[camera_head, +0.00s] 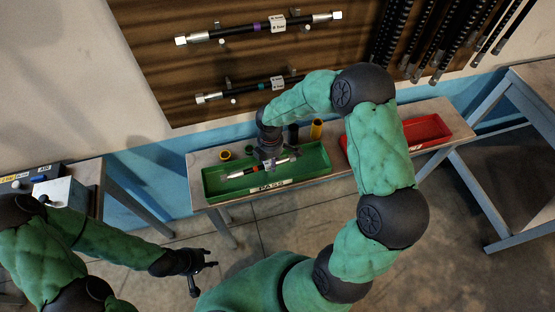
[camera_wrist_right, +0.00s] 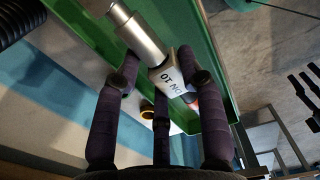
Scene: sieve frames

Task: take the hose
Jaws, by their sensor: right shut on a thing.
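A short dark hose (camera_head: 245,172) with metal end fittings and a reddish band lies at the green tray (camera_head: 215,190), whose front label seems to read PASS. My right gripper (camera_head: 272,163) reaches down over the tray and is shut on this hose, hiding its middle. In the right wrist view the fingers (camera_wrist_right: 160,95) close around the hose, with its silver fitting (camera_wrist_right: 138,35) and white tag (camera_wrist_right: 172,78) showing. I cannot tell whether the hose touches the tray floor. My left gripper (camera_head: 207,268) is empty, fingers spread, low in front of the bench.
Two more hoses hang on the brown board, one with a purple band (camera_head: 256,27) and one lower (camera_head: 240,91). A red tray (camera_head: 425,130) stands right of the green one. Yellow (camera_head: 317,128) and dark cylinders stand behind the trays. A box (camera_head: 62,193) sits on the left table.

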